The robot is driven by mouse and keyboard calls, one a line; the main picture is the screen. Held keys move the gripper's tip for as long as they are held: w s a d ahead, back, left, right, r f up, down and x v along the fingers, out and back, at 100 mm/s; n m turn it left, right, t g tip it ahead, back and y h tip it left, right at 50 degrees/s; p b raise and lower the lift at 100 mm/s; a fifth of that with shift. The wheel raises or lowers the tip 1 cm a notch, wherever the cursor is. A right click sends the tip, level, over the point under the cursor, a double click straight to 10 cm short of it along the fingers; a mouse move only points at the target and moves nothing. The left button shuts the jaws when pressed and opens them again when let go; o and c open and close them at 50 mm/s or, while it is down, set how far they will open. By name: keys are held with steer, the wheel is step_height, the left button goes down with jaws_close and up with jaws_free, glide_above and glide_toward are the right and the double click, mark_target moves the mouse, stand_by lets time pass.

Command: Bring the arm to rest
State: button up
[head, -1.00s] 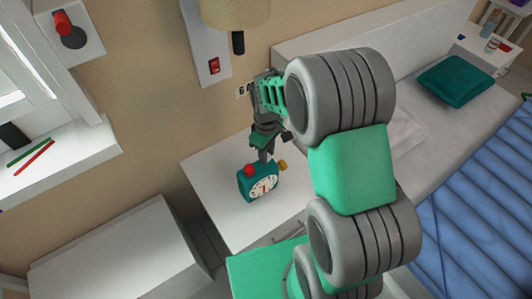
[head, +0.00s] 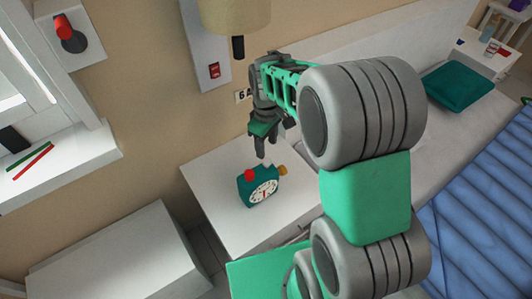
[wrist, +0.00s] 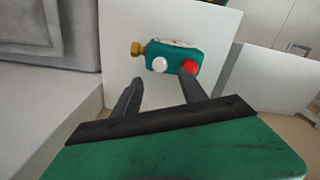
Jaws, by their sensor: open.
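My gripper (head: 266,146) is open and empty in the head view, above and just behind a teal alarm clock (head: 259,188) on the white nightstand (head: 228,222). The clock has a white dial, a red button and a brass knob. In the wrist view, the two fingers of my gripper (wrist: 160,92) are spread apart. The clock (wrist: 176,58) shows beyond them, apart from the fingertips, with its red button, white button and brass knob visible. My arm hides part of the nightstand and bed in the head view.
A wall lamp (head: 236,14) and a red switch (head: 214,70) are above my gripper. A bed with a blue cover (head: 480,200) and a teal pillow (head: 457,88) lies to the right. A white cabinet (head: 115,255) stands at lower left. A windowsill (head: 70,165) holds pens.

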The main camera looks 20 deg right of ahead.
steer(key=shift+r, duration=0.55)
steer(key=shift+m, duration=1.1)
steer(key=s+f+m+g, duration=0.1)
steer(key=s+f+m, duration=0.1)
steer(key=s+m, duration=0.65)
steer(key=s+r+n+t, duration=0.3)
steer(key=s+r+t, duration=0.1)
steer(key=r, duration=0.7)
steer(key=shift+s+a+r, duration=0.15)
steer(key=shift+s+a, duration=0.15)
steer(key=shift+s, duration=0.15)
